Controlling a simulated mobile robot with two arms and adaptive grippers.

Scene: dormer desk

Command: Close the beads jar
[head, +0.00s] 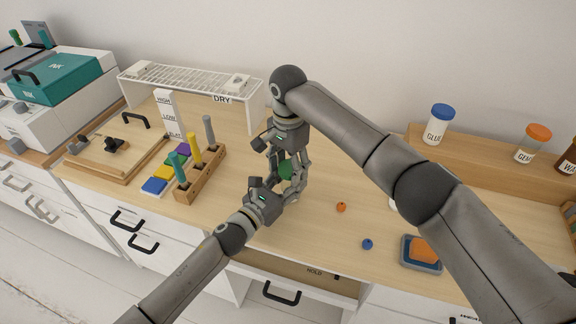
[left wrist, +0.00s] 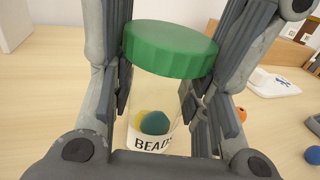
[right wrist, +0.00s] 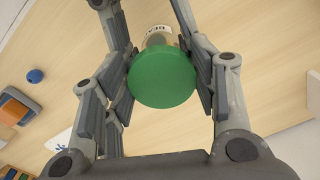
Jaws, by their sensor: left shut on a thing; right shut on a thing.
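The beads jar is a clear jar with a white BEADS label (left wrist: 154,140) and beads inside, upright on the desk. Its green lid (left wrist: 170,48) sits on top of the jar and looks level. My left gripper (left wrist: 160,95) is shut on the jar's body from the side. My right gripper (right wrist: 163,82) comes from above and is shut on the green lid, which also shows in the right wrist view (right wrist: 162,80). In the head view both grippers cover most of the jar, and only some green (head: 285,170) shows. Whether the lid is fully seated cannot be told.
An orange bead (head: 341,207) and a blue bead (head: 367,244) lie right of the jar, near a grey tray (head: 407,262). A wooden block with pegs (head: 207,178) stands to the left. A white DRY rack (head: 190,88) is behind. A drawer marked HOLD (head: 300,268) is open in front.

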